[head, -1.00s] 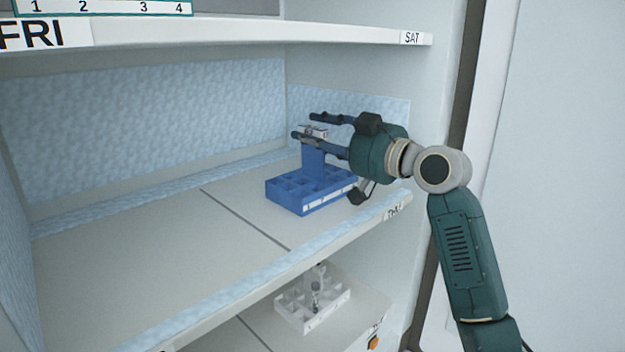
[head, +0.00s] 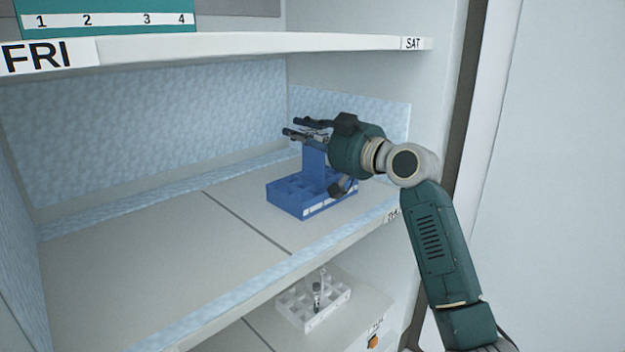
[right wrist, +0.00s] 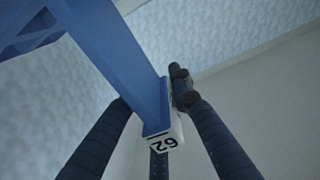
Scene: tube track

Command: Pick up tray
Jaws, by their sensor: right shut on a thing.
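The blue tray (head: 290,202) has several compartments, a tall upright handle and a white label strip on its front. It stands upright on the middle shelf, near the right wall. My right gripper (head: 306,130) is around the top of the handle and shut on it. In the right wrist view the blue handle (right wrist: 122,50) runs down between my dark fingers (right wrist: 152,105) to a white end marked 62. The fingers hide part of the handle top. My left gripper is not in view.
The middle shelf (head: 140,255) is clear to the left of the tray. The upper shelf edge (head: 340,42) is above my gripper. A white tray (head: 330,318) with a tube stands on the lower shelf. The cabinet's right wall is close to my right arm.

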